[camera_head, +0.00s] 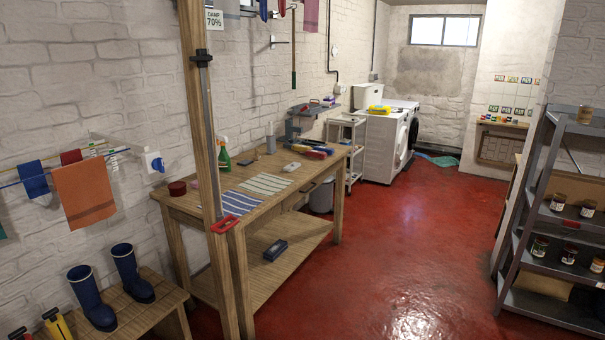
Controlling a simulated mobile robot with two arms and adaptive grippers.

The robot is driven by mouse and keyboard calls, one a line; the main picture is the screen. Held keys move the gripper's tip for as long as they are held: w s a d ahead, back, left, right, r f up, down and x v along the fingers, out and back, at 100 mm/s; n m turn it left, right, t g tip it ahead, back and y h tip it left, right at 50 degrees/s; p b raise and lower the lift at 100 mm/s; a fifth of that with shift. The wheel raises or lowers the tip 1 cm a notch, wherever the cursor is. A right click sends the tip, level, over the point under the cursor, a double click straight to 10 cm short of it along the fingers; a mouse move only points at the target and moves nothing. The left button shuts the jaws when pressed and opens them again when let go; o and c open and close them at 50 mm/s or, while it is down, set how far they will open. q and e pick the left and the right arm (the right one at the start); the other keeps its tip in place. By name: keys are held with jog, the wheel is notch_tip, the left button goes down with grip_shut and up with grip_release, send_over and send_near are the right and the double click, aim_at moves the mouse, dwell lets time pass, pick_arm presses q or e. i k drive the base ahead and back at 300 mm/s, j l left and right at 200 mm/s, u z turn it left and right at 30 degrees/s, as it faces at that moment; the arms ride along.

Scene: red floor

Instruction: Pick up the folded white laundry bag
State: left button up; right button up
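I cannot make out a folded white laundry bag for certain in the head view. A white boxy thing (367,96) stands at the back, by the wall behind the white washing machine (381,148); it is too small to tell what it is. A cream cloth with green stripes (265,184) and a blue-and-white striped cloth (236,203) lie flat on the wooden workbench (297,184). Neither of my grippers shows.
A wooden post (200,120) rises at the workbench's near edge. A low bench with blue boots (91,298) stands at the lower left. A metal shelf with jars (545,210) stands at the right. The red floor (400,255) between is clear.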

aim_at(294, 165)
jog(key=i+l+z, duration=0.3)
jog(key=i, duration=0.7)
jog(key=i+z, duration=0.25)
jog(key=i, duration=0.7)
jog(key=i+l+u, duration=0.1)
jog(key=i+u, duration=0.3)
jog(key=i, duration=0.15)
jog(key=i+l+u, duration=0.35)
jog(key=i, duration=0.15)
jog(key=i+l+u, duration=0.4)
jog(key=i+j, duration=0.1)
